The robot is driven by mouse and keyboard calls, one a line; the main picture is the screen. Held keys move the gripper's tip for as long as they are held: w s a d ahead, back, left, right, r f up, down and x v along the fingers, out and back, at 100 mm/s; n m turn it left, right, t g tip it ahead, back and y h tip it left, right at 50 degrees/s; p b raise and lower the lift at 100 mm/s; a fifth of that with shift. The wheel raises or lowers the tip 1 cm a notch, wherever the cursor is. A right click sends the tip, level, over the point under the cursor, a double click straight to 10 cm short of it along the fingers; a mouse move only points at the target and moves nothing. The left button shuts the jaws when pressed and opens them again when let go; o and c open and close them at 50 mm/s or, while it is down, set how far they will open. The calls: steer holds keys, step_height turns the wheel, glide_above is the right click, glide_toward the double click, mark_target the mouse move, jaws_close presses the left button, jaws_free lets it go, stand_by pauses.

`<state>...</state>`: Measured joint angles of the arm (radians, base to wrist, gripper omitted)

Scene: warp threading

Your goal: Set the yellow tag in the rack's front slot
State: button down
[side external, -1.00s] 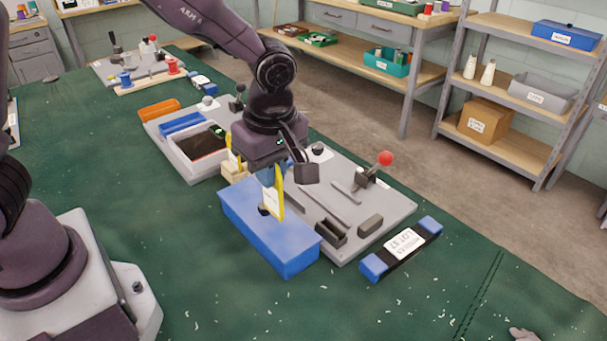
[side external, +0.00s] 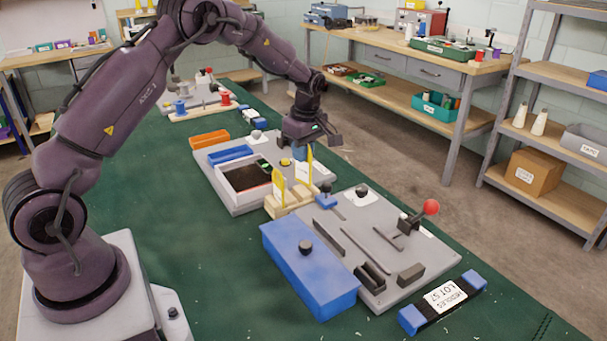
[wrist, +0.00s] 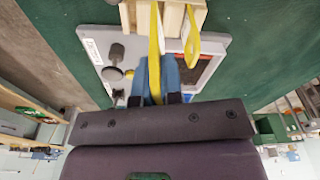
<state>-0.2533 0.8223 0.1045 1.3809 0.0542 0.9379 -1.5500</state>
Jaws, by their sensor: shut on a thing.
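The yellow tag (wrist: 155,52) is pinched between the blue fingers of my gripper (wrist: 156,72) in the wrist view. In the side view my gripper (side external: 303,153) is over the far end of the pale wooden rack (side external: 290,203), with the held tag (side external: 310,166) upright there. A second yellow tag (side external: 279,188) stands in the rack nearer the camera; it also shows in the wrist view (wrist: 191,38). The held tag's lower end reaches to the rack (wrist: 172,18). I cannot tell whether it is inside a slot or only beside it.
A blue box (side external: 310,270) with a black knob stands in front of the rack. A grey board (side external: 385,250) with a red-knobbed lever lies to the right. A grey tray board (side external: 225,195) with blue and orange bars is behind the rack. Green table is clear on the left.

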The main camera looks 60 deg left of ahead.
mark_target(309, 166)
steer(key=shift+w+a+r+m, duration=1.05)
steer(key=shift+w+a+m, duration=0.6)
steer(key=shift+w, duration=0.35)
steer(key=shift+f, duration=2.75)
steer(key=shift+f, duration=0.55)
steer(key=shift+f, duration=0.7)
steer(key=shift+f, duration=0.35)
steer(key=shift+f, duration=0.2)
steer(key=shift+f, duration=0.3)
steer(key=c, duration=0.9)
jaws_free()
